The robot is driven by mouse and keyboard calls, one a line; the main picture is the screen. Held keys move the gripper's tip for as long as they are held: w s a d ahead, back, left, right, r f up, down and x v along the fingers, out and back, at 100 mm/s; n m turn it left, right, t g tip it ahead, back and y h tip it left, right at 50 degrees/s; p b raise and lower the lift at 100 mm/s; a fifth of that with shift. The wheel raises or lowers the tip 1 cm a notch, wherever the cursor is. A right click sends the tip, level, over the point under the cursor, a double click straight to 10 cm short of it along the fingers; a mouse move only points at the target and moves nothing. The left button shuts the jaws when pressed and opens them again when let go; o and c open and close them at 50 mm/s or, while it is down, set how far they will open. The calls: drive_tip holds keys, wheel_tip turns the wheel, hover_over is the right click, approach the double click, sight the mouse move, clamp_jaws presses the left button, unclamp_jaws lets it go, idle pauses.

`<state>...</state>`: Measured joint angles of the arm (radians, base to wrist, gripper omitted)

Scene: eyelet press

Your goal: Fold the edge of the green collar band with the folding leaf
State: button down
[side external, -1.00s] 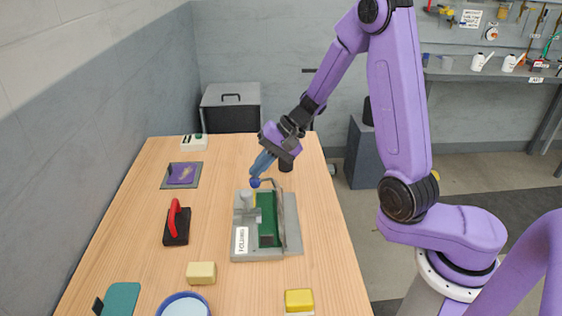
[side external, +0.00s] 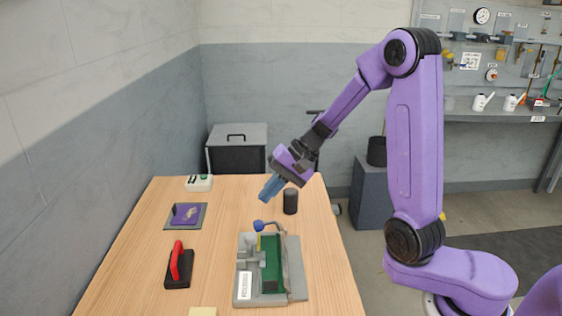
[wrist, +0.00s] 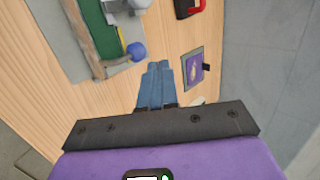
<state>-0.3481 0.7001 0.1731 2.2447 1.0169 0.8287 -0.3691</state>
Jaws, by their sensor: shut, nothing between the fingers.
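The grey folding fixture (side external: 245,268) sits on the wooden bench with a white label on its front. The green collar band (side external: 272,257) lies along its middle; it also shows in the wrist view (wrist: 103,32). The folding leaf (side external: 292,262) runs along the band's right side; its exact angle is hard to tell. Its lever ends in a blue ball knob (side external: 258,226), also seen in the wrist view (wrist: 136,50). My gripper (side external: 266,196) has blue fingers, shut and empty, above and beyond the knob with a gap. The fingers show together in the wrist view (wrist: 157,68).
A black cylinder (side external: 290,201) stands behind the fixture, close to my gripper.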

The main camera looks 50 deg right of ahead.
wheel_tip(320, 180, up, 8)
drive_tip(key=s+d, duration=0.1)
drive_tip(key=d, duration=0.2)
drive_tip(key=s+a+f+n+g+h, duration=0.2)
drive_tip(key=s+a+f+n+g, duration=0.25)
drive_tip(key=s+a+n, duration=0.4)
drive_tip(key=s+d+f+n+h, duration=0.1)
drive_tip(key=s+d+n+h, duration=0.1)
drive_tip(key=s+n, duration=0.4)
drive_tip(key=s+d+f+n+h, duration=0.2)
drive_tip(key=s+d+n, duration=0.2)
drive_tip(key=s, duration=0.9)
drive_tip(key=shift+s+n, duration=0.3)
drive_tip(key=shift+n, duration=0.95)
